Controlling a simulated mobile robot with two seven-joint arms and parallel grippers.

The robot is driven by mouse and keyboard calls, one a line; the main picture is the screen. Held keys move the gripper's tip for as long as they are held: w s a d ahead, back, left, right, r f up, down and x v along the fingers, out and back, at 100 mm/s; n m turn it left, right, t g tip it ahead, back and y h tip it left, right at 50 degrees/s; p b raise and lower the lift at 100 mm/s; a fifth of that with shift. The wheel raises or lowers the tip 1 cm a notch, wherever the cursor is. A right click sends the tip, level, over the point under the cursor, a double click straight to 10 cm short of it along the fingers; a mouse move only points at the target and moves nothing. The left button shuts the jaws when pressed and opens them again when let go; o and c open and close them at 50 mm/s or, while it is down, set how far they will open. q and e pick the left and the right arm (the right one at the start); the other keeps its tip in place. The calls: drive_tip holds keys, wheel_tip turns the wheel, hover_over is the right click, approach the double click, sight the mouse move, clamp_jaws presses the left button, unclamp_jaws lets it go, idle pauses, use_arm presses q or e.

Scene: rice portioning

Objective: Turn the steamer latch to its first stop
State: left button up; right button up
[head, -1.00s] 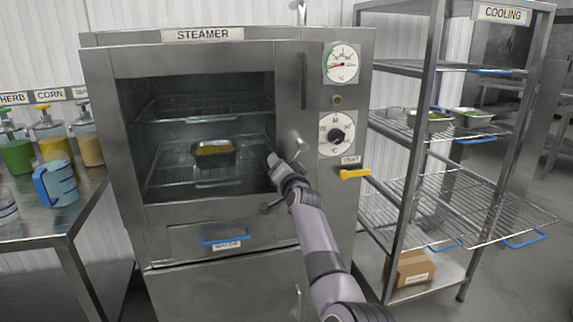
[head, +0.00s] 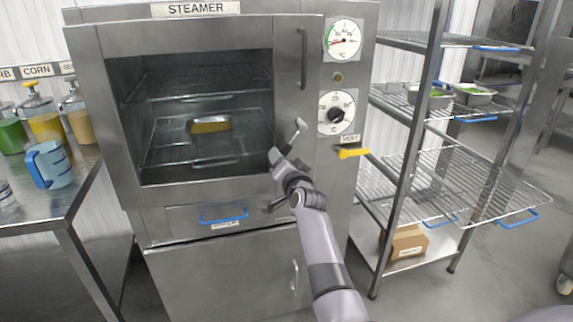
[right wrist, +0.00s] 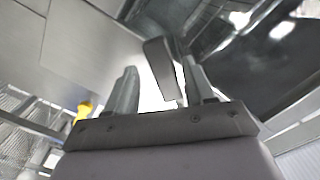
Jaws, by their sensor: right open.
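The steamer (head: 222,199) faces me with its windowed door closed, and a pan (head: 211,125) of yellow food shows on a rack inside. The latch lever (head: 298,131) is on the door's right side, tilted with its upper end to the right. My right gripper (head: 274,155) is just left of and below the lever's upper end in the head view. In the right wrist view its two fingers (right wrist: 160,85) are apart, and a dark lever end (right wrist: 161,68) appears between them; I cannot tell whether they touch it. My left gripper is not in view.
A yellow handle (head: 352,153) and a dial (head: 337,112) are right of the door. A blue-handled drawer (head: 224,216) is below it. The cooling rack (head: 410,150) stands at right. A counter (head: 60,205) with a blue jug (head: 50,165) and dispensers is at left.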

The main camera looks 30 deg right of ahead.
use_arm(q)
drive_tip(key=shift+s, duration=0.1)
use_arm(e)
drive_tip(key=shift+v, duration=1.55)
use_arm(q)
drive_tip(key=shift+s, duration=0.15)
use_arm(e)
drive_tip(key=shift+s, duration=0.15)
